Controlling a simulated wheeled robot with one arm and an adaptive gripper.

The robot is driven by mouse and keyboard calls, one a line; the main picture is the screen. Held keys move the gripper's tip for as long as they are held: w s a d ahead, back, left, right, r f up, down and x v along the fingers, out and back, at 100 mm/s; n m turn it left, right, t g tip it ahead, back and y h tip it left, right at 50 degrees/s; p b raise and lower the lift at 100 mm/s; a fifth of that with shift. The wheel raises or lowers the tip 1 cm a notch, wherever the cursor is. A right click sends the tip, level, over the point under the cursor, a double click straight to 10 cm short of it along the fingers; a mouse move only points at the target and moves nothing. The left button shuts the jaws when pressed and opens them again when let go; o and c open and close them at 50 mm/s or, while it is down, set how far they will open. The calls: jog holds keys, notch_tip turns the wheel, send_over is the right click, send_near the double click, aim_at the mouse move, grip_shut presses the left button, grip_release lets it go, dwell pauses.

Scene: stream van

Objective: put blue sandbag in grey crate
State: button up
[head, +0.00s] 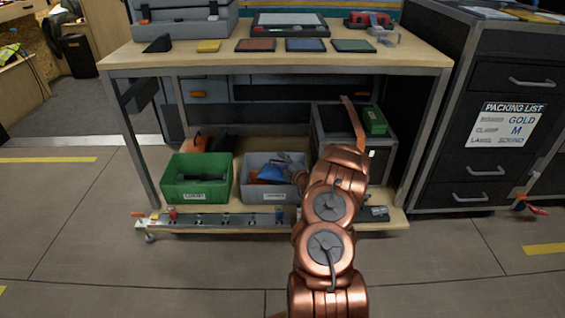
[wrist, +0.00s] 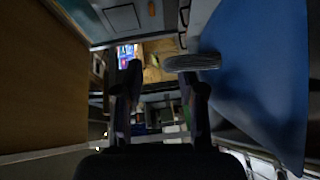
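The grey crate (head: 273,194) stands on the low shelf under the workbench, to the right of the green crate. A blue, angular thing that looks like the blue sandbag (head: 271,172) shows inside the grey crate, partly above its rim. In the wrist view a large blue surface (wrist: 262,65), likely the same thing, fills the right side, close beside the right finger and not between the fingers. My gripper (wrist: 160,80) has its fingers apart with nothing held between them. In the head view my copper arm hides most of the gripper, near the grey crate's right side.
The green crate (head: 197,188) stands to the left and a dark open box (head: 378,158) to the right. A metal rail (head: 225,219) runs along the shelf front. The workbench top (head: 225,61) is overhead, with flat coloured pieces. A drawer cabinet (head: 480,110) stands right.

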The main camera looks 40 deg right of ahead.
jog(key=shift+r, duration=0.15)
jog(key=shift+s, duration=0.25)
jog(key=s+a+p, duration=0.2)
jog(key=s+p, duration=0.2)
jog(key=s, duration=0.7)
jog(key=shift+s+r, duration=0.2)
jog(key=shift+r, duration=0.1)
